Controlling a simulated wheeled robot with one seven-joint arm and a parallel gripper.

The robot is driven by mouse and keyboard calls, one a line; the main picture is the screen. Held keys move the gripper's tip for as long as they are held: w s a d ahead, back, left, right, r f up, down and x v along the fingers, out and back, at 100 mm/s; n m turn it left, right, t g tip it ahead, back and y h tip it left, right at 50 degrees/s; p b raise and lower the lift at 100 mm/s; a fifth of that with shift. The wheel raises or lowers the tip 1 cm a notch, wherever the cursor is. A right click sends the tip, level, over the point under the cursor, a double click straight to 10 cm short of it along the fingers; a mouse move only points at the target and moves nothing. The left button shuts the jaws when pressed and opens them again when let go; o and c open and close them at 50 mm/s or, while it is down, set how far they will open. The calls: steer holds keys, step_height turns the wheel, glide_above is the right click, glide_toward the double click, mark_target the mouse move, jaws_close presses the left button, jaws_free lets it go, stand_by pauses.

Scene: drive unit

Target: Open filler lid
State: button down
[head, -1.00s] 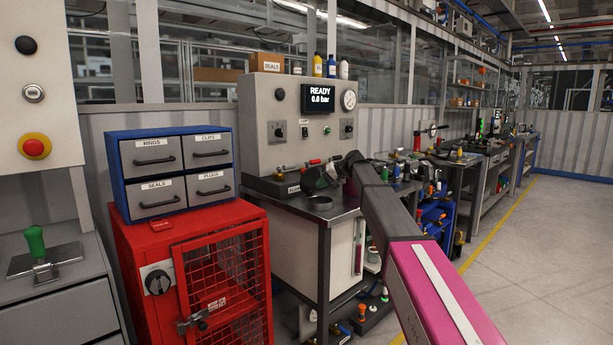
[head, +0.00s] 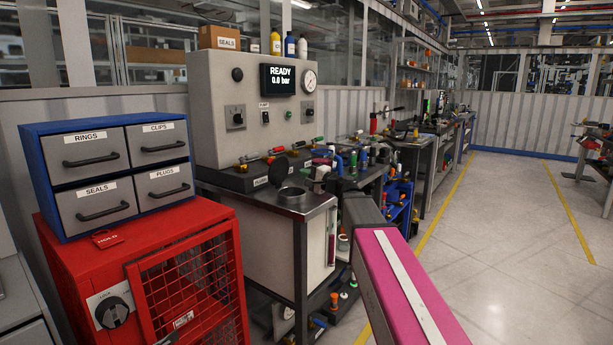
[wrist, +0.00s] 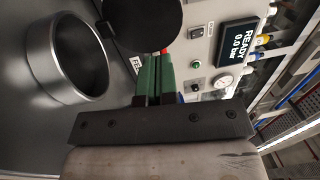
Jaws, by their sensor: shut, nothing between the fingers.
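The filler opening is a round metal ring (head: 291,195) on the steel bench top. The filler lid, a dark round disc (head: 279,169), stands tilted up behind the ring, off the opening. In the wrist view the ring (wrist: 68,97) is uncovered at the left, and the dark lid (wrist: 142,18) is at the top, just beyond my fingers. My gripper (wrist: 154,66) has green fingers, which are shut together with nothing between them. I cannot tell whether their tips touch the lid. In the head view my gripper (head: 307,171) is small, right of the lid.
The grey panel with the READY 0.0 bar display (head: 279,79) rises behind the bench. A red mesh cabinet (head: 150,250) with a grey drawer unit (head: 105,170) on top stands at the left. The open floor (head: 500,240) lies to the right.

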mark_target(280, 164)
steer(key=x, duration=1)
steer(key=shift+s, duration=0.1)
steer(key=shift+a, duration=0.1)
